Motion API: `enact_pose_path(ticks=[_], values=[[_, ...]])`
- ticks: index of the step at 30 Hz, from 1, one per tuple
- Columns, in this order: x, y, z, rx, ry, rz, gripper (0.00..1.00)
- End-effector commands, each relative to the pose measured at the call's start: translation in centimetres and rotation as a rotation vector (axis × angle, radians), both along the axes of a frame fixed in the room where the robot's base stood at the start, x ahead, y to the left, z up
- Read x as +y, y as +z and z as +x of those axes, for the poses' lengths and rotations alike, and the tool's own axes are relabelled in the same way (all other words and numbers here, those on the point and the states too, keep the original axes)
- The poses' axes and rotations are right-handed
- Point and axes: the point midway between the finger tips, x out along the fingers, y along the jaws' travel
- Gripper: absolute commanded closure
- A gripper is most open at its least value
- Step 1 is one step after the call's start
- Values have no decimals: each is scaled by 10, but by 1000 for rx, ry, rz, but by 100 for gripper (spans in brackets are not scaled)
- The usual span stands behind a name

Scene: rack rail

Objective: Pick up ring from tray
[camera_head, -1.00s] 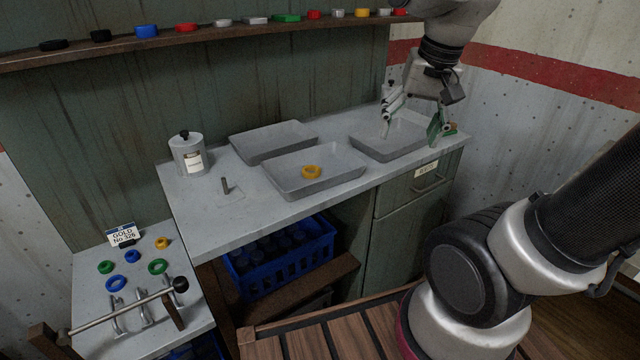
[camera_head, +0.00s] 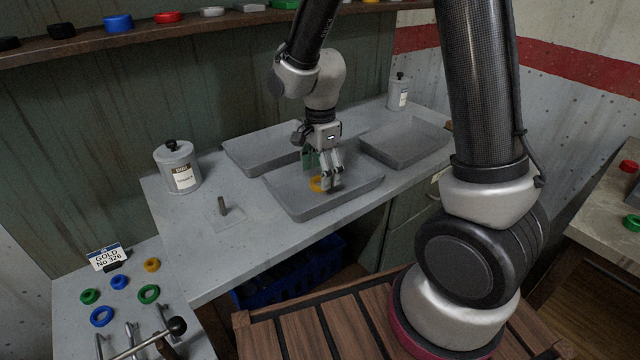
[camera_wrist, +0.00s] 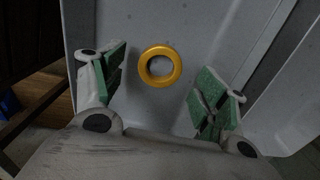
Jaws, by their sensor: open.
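A yellow-orange ring (camera_head: 316,184) lies flat in the front grey tray (camera_head: 284,205). It also shows whole in the wrist view (camera_wrist: 160,66), against the tray floor (camera_wrist: 200,30). My gripper (camera_head: 323,180) is over this tray, right at the ring in the head view, and hides part of it. In the wrist view my gripper (camera_wrist: 162,92) is open, with a green-padded finger on each side and the ring between and slightly beyond the fingertips. Nothing is held. The exact height above the ring is hard to tell.
Another grey tray (camera_head: 240,158) stands behind and a third (camera_head: 425,143) to the right. A labelled canister (camera_head: 178,168) and a short upright peg (camera_head: 222,206) are on the left of the counter. Several coloured rings lie on the lower left table beside a sign (camera_head: 108,257).

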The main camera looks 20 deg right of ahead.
Motion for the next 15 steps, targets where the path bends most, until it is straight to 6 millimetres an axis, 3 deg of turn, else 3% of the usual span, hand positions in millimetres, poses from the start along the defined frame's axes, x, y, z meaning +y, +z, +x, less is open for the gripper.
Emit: enact_pose_path(ticks=[4,11,12,15], values=[[0,-17,0,1,0,0,27],[0,-20,0,-1,1,0,27],[0,-20,1,-1,1,0,29],[0,-19,1,-1,1,0,47]])
